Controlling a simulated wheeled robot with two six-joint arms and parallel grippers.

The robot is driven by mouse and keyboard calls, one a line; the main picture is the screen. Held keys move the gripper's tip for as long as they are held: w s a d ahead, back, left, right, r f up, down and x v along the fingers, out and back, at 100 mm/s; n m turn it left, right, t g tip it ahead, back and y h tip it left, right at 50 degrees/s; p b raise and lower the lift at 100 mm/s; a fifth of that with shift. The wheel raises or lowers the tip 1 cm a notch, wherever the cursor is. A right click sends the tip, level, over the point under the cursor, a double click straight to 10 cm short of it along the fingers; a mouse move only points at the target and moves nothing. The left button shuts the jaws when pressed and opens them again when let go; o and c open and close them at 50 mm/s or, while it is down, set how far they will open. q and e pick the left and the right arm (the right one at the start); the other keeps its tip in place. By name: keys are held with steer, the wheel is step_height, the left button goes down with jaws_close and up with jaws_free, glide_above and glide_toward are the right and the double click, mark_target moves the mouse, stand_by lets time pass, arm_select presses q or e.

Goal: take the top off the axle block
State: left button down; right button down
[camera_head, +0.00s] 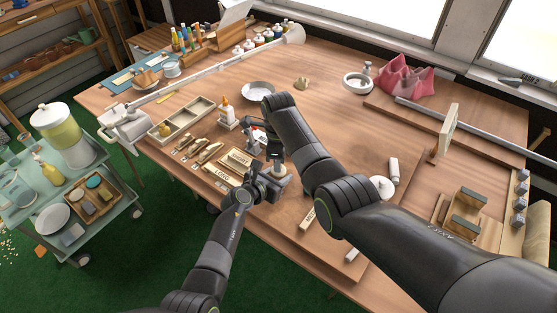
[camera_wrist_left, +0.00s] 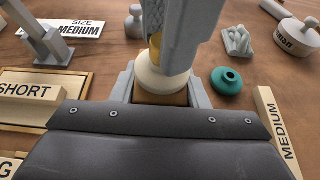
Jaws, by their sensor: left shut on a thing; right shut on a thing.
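In the left wrist view, a brown block (camera_wrist_left: 163,98) that looks like the axle block sits between the fingers of my left gripper (camera_wrist_left: 163,93), which is shut on it. A cream round top (camera_wrist_left: 160,76) rests on the block. My right gripper (camera_wrist_left: 172,40) comes down from above, shut on the top's yellowish upper part, which its grey fingers mostly hide. In the head view my left gripper (camera_head: 272,184) and right gripper (camera_head: 272,152) meet over the table, one above the other; the block is hardly visible there.
A teal disc (camera_wrist_left: 227,80), a grey bottle-shaped piece (camera_wrist_left: 134,22) and a round tin (camera_wrist_left: 297,36) stand nearby. Size signs lie around, including a MEDIUM strip (camera_wrist_left: 278,130). A divided tray (camera_head: 182,121) and a white bowl (camera_head: 258,89) are on the wooden table (camera_head: 330,78).

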steer(key=n, duration=0.6)
steer(key=shift+n, duration=0.3)
steer(key=n, duration=1.2)
steer(key=shift+r+n, duration=0.1)
steer(key=shift+n, duration=0.2)
steer(key=n, duration=1.8)
steer(key=shift+n, duration=0.4)
steer(key=n, duration=1.1)
steer(key=shift+r, duration=0.1)
steer(key=shift+r, duration=0.1)
